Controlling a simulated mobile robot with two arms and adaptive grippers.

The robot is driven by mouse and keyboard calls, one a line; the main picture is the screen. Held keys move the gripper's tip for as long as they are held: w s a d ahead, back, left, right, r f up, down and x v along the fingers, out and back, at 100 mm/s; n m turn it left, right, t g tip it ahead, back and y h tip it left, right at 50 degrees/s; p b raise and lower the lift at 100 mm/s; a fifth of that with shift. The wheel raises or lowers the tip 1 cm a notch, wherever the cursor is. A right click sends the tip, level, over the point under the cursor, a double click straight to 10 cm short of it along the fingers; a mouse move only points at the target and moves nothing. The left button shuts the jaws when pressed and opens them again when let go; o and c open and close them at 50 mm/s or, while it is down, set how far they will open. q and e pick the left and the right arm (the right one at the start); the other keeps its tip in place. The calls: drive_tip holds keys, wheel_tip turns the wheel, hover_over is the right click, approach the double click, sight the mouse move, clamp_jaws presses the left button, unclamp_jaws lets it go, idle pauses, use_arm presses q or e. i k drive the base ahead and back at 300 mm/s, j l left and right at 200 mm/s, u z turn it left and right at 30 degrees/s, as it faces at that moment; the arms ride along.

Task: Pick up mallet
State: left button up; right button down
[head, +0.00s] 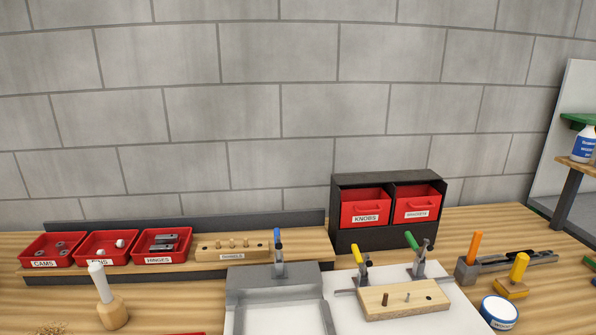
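What appears to be the mallet (113,314) stands at the lower left on the wooden bench. It has a pale wooden, rounded head resting on the bench and a white handle (99,283) that points up and leans a little left. Its lower edge is near the bottom of the picture but it shows almost whole. Neither of my grippers is in the head view. Nothing is touching the mallet.
Red bins (107,247) and a wooden peg block (232,247) line the back shelf. A grey tray (272,278) and a clamped wooden board (404,300) are right of the mallet. A labelled tin (499,312) stands far right. Wood shavings (50,328) lie left.

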sight(113, 312)
drive_tip(key=i+l+z, duration=0.15)
drive_tip(key=i+l, duration=0.2)
drive_tip(key=i+l+z, duration=0.2)
drive_tip(key=i, duration=0.35)
drive_tip(key=l+u, duration=0.1)
drive_tip(key=u, duration=1.05)
drive_tip(key=i+j+u, duration=0.1)
drive_tip(key=j+u, duration=0.2)
drive_tip(key=u, duration=0.15)
drive_tip(key=i+j+u, duration=0.15)
drive_tip(key=u, duration=0.25)
drive_tip(key=j+z, duration=0.4)
drive_tip(key=j, duration=0.2)
